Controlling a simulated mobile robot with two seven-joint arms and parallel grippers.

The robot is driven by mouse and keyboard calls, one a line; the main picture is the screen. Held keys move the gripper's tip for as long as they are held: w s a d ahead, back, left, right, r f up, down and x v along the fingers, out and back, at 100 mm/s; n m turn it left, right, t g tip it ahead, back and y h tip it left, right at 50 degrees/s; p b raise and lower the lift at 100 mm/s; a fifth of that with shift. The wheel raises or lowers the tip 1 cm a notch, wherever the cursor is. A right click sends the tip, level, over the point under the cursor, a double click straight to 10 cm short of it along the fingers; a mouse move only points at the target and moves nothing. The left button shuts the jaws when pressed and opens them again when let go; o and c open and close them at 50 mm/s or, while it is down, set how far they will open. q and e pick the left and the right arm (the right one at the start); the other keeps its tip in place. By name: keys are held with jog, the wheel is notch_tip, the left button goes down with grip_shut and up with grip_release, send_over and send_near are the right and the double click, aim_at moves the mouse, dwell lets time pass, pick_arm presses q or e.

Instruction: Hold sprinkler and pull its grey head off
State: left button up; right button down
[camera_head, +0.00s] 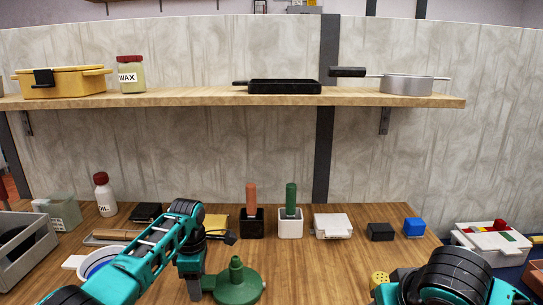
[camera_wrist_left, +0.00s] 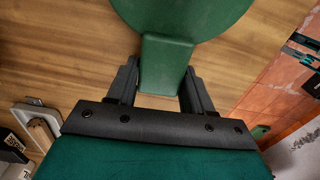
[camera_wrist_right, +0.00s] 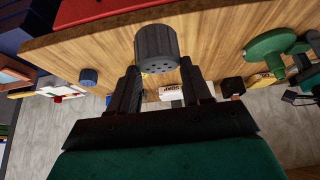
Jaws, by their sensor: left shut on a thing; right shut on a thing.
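The green sprinkler body (camera_head: 238,286) has a round base and a bare upright neck, low in the middle of the head view. My left gripper (camera_head: 194,290) is shut on its flat green tab (camera_wrist_left: 166,66), at the left of the body. The body also shows at the right of the right wrist view (camera_wrist_right: 268,48). The grey head (camera_wrist_right: 156,46), a ribbed cylinder with holes in its face, is apart from the neck. My right gripper (camera_wrist_right: 160,82) is shut on it. In the head view my right arm hides most of that gripper.
A yellow piece with holes (camera_head: 379,279) shows beside my right arm. Behind stand a black holder (camera_head: 252,225), a white holder (camera_head: 290,225), a white box (camera_head: 332,226), a black block (camera_head: 380,232) and a blue block (camera_head: 414,227). A grey crate (camera_head: 22,250) is at left.

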pick_arm(q)
jog(key=shift+r+p, duration=0.1)
jog(key=shift+p, duration=0.4)
pick_arm(e)
jog(key=shift+r, duration=0.55)
dwell(0.8)
jog(key=w+a+n+g+y, duration=0.1)
jog(key=w+a+n+y, duration=0.25)
jog(key=w+n, duration=0.35)
jog(key=w+a+n+g+y, duration=0.1)
jog(key=w+a+n+y, duration=0.3)
jog(key=w, duration=0.5)
jog(key=shift+h, duration=0.35)
jog(key=f, duration=0.3)
jog(key=a+f, duration=0.1)
jog(key=f, duration=0.6)
jog(key=shift+a, duration=0.3)
jog(key=shift+f, duration=0.2)
jog(key=shift+c, duration=2.4)
grip_release()
